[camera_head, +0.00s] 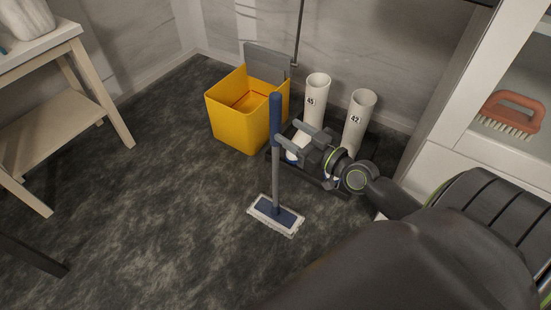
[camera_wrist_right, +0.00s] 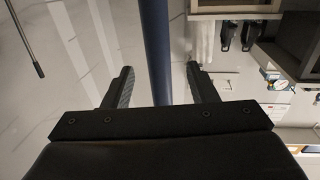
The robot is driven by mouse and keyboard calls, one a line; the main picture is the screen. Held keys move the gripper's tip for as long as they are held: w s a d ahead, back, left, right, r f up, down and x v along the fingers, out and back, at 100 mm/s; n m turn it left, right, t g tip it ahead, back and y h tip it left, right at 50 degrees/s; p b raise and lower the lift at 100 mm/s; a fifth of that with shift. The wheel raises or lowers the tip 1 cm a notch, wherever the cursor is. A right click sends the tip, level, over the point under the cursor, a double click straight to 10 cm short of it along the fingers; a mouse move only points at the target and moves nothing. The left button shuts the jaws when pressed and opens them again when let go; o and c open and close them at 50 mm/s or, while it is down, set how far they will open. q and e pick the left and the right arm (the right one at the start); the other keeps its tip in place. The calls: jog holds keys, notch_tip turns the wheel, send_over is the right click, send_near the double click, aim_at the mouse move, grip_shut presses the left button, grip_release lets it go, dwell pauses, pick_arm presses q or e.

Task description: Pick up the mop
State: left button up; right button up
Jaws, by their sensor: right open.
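The mop (camera_head: 275,180) stands upright on the dark floor, with a blue grip at the top, a grey pole and a flat blue and white head. My right gripper (camera_head: 281,133) is at the lower part of the blue grip, its fingers pointing left. In the right wrist view the blue handle (camera_wrist_right: 156,40) runs between the two open fingers (camera_wrist_right: 160,72), with gaps on both sides. The handle's lower end is hidden there behind the gripper body. My left gripper is not in view.
A yellow bucket (camera_head: 228,118) stands behind the mop to the left. Two white tubes marked 45 (camera_head: 316,95) and 42 (camera_head: 358,115) stand at a dark tray behind my gripper. A wooden table (camera_head: 50,115) is at left. The floor left of the mop is clear.

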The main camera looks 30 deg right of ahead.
aim_at(280, 124)
jog(key=shift+p+x, duration=0.5)
jog(key=shift+x, duration=2.6)
jog(key=shift+d, duration=0.1)
jog(key=shift+c, duration=0.2)
grip_shut()
jog(key=shift+r, duration=0.15)
